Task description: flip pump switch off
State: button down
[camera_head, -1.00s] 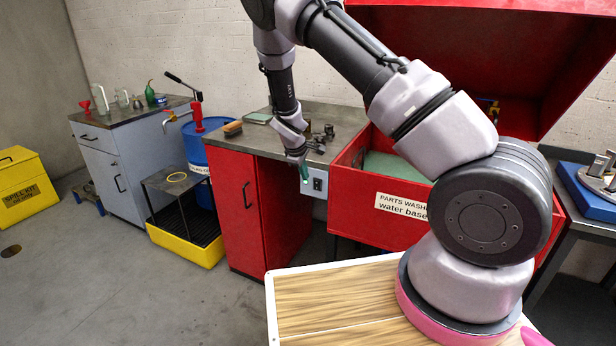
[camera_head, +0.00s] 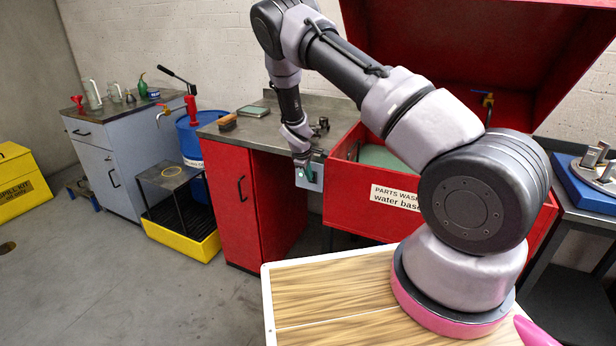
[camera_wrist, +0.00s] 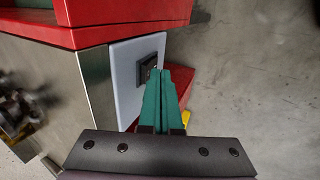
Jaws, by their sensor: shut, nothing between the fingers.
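The pump switch is a black rocker (camera_wrist: 148,70) in a dark frame on a pale grey plate. In the wrist view it is just left of and touching or very near the fingertips, and they partly cover it. I cannot tell contact or which way the rocker is set. The grey switch box (camera_head: 317,179) is beside the red parts washer in the head view, its face partly hidden by my gripper. My gripper (camera_wrist: 162,74) has green fingers, shut together and empty. In the head view my gripper (camera_head: 306,174) is at the front of the box.
The red parts washer (camera_head: 345,203) stands right of the box with its lid raised. A red cabinet (camera_head: 228,178) with a grey top stands left. Small dark parts (camera_head: 320,126) lie on the top above the box. Open floor lies in front.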

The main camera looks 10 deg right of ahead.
jog(key=shift+w+d+r, duration=0.1)
jog(key=shift+w+d, duration=0.15)
jog(key=shift+w, duration=0.05)
jog(key=shift+r, duration=0.1)
jog(key=shift+r, duration=0.7)
